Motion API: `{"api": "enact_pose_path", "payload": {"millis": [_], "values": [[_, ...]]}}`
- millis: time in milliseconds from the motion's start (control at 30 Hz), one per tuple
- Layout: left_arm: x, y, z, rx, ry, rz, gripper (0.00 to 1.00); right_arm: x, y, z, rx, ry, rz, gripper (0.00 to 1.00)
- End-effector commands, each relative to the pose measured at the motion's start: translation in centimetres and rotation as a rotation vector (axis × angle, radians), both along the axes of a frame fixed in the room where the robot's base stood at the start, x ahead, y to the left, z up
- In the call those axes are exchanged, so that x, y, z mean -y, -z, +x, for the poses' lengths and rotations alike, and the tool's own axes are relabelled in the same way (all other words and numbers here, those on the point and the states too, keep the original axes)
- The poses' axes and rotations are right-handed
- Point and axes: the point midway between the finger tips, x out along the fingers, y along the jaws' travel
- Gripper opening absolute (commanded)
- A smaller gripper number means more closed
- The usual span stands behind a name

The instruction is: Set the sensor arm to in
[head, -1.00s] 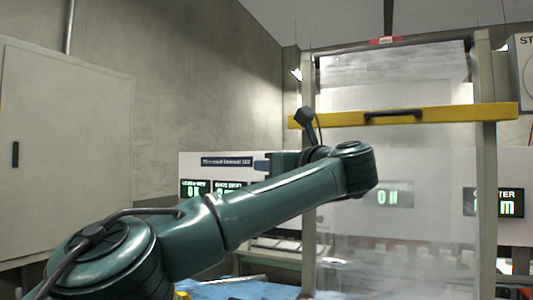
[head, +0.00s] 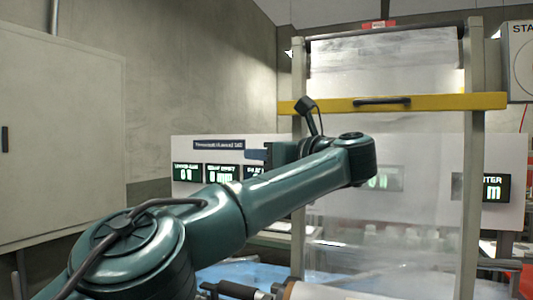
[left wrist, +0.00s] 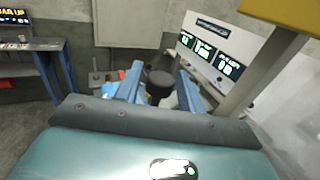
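I cannot pick out the sensor arm with certainty. A dark bar-shaped part (head: 236,290) shows at the bottom edge of the head view, beside the end of a pale roll (head: 315,292); both are cut off. My left gripper (head: 256,154) points left in front of the display panel, partly hidden by its own arm. In the left wrist view its two blue fingers (left wrist: 158,84) stand apart, with nothing seen held between them. A dark round object (left wrist: 160,82) shows beyond them. My right gripper is not in view.
A yellow bar (head: 440,102) with a black handle crosses the upright frame (head: 474,75), with clear film (head: 390,65) hanging in it. A white panel (head: 190,152) carries lit displays. A grey cabinet (head: 60,130) stands left. Blue sheeting (head: 235,273) lies low in the head view.

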Motion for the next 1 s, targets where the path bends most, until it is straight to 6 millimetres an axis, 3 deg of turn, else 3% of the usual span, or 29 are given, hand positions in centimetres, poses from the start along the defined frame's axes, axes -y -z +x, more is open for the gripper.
{"api": "enact_pose_path", "payload": {"millis": [433, 700, 867, 1000], "values": [[0.7, -0.1, -0.6, 0.004, 0.003, 0.003, 0.46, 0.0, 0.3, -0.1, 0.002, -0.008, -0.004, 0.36], [4.7, 0.1, -4.6, 0.006, 0.005, 0.004, 0.46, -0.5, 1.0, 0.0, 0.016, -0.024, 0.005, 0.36], [6.9, -1.1, -6.8, 0.002, 0.004, 0.004, 0.46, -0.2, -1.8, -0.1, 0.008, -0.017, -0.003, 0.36], [7.7, -1.0, -7.6, 0.004, 0.005, 0.001, 0.46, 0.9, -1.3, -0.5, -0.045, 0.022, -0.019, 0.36]]}}
